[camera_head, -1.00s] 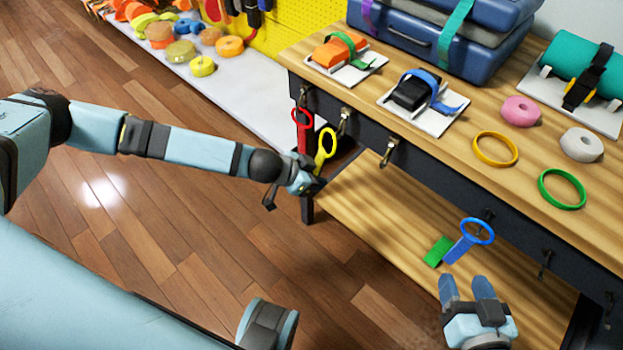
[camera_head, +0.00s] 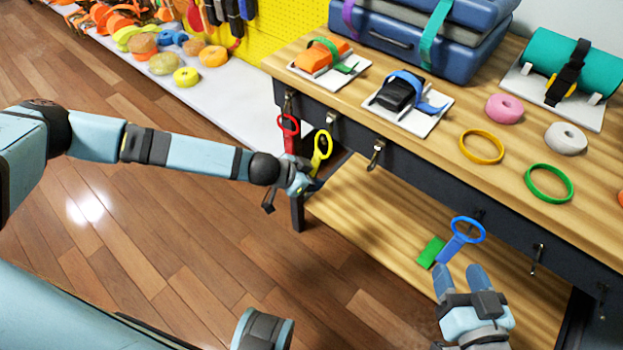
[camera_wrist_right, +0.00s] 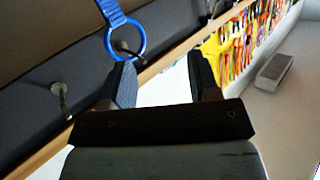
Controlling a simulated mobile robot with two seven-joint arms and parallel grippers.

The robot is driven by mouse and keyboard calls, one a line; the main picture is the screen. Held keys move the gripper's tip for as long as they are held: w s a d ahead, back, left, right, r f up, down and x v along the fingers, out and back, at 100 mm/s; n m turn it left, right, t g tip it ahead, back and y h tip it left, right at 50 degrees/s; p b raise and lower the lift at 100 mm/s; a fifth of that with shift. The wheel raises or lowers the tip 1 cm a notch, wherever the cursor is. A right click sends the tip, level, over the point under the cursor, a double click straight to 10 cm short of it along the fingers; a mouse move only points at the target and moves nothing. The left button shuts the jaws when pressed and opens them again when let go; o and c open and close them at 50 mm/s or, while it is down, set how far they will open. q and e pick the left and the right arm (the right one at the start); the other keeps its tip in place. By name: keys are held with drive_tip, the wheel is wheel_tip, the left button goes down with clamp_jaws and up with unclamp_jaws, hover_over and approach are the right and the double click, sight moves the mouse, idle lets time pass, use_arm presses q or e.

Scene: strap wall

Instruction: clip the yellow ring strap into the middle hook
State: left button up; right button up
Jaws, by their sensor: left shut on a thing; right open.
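The yellow ring strap (camera_head: 321,149) is gripped low by my left gripper (camera_head: 303,184), with its ring upright in front of the bench's dark front edge. The ring is just below the middle hook (camera_head: 331,119) of the three at the left, and appears apart from it. A red ring strap (camera_head: 288,126) is at the left hook (camera_head: 289,100). The right hook (camera_head: 376,154) of these three is empty. My right gripper (camera_head: 462,280) is open and empty, below a blue ring strap (camera_head: 467,231). The blue ring also shows at a hook in the right wrist view (camera_wrist_right: 125,40).
More hooks (camera_head: 537,259) line the bench front. The benchtop (camera_head: 430,155) holds a blue case (camera_head: 400,40), strapped blocks, tape rolls and loose rings. A green piece (camera_head: 431,252) shows near the lower shelf. Floor (camera_head: 170,240) is open at the left.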

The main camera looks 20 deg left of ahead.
use_arm(q)
drive_tip(key=shift+w+f+b, duration=0.1)
drive_tip(key=shift+f+b, duration=0.4)
drive_tip(key=shift+f, duration=0.1)
use_arm(e)
drive_tip(key=shift+w+a+r+t+y, duration=0.1)
drive_tip(key=shift+a+r+t+y, duration=0.15)
drive_tip(key=shift+r, duration=0.3)
drive_tip(key=shift+w+a+r+t+y, duration=0.15)
drive_tip(key=shift+a+r+t, duration=0.1)
drive_tip(key=shift+r, duration=0.3)
drive_tip(key=shift+s+f, duration=0.15)
drive_tip(key=shift+s, duration=0.05)
use_arm(q)
drive_tip(key=o, duration=1)
